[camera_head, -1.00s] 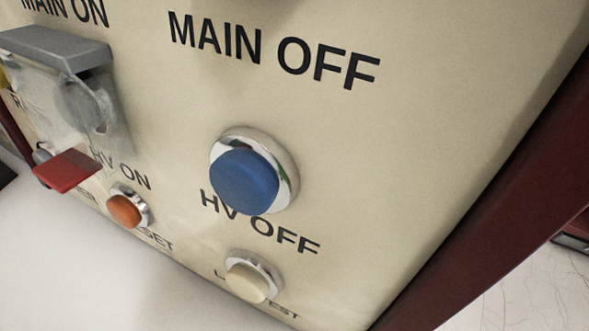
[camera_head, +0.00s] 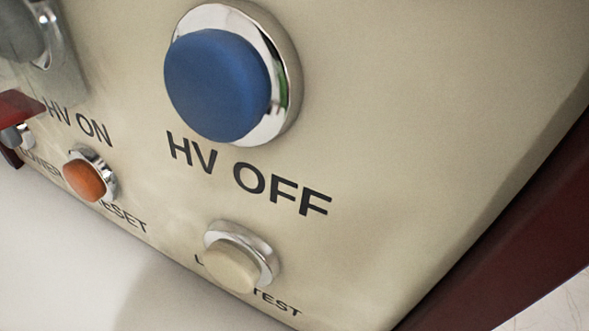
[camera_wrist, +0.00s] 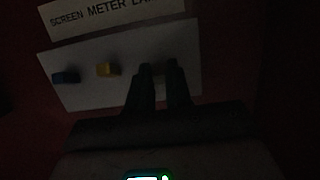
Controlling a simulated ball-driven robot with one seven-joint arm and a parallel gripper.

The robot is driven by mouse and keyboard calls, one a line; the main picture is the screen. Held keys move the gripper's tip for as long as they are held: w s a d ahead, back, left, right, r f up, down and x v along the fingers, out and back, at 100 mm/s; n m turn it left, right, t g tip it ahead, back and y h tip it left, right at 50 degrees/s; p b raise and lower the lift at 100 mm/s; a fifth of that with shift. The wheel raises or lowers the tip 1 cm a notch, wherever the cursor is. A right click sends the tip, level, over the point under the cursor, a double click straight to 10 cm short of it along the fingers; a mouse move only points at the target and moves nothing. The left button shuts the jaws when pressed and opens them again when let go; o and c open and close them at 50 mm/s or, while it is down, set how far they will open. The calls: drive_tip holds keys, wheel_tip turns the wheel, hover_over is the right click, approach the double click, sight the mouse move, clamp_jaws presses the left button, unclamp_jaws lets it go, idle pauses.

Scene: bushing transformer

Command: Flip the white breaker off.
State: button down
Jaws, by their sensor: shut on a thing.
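In the dark wrist view, my gripper (camera_wrist: 158,72) reaches up to a pale panel (camera_wrist: 105,50). Its two dark fingers are shut on a small breaker (camera_wrist: 158,68) at the right of a row. This breaker is mostly hidden by the fingertips, and its colour and lever position are too dark to read. My gripper does not show in the head view.
Left of the fingers are a yellow breaker (camera_wrist: 108,69) and a blue breaker (camera_wrist: 66,77). A label strip (camera_wrist: 110,12) lies above. The head view shows a blue HV OFF button (camera_head: 218,85), an orange button (camera_head: 85,180) and a cream button (camera_head: 232,266).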

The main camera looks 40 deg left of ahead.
drive_tip(key=shift+w+f+t+y, duration=0.1)
drive_tip(key=shift+f+t+y, duration=0.25)
drive_tip(key=shift+t, duration=0.65)
drive_tip(key=shift+f+t, duration=0.3)
drive_tip(key=shift+t, duration=0.1)
drive_tip(key=c, duration=1)
unclamp_jaws()
drive_tip(key=shift+c, duration=0.2)
drive_tip(key=v, duration=1)
drive_tip(key=shift+s+f+p, duration=0.15)
drive_tip(key=shift+s+p, duration=0.15)
drive_tip(key=shift+s, duration=0.05)
drive_tip(key=shift+s+f, duration=0.1)
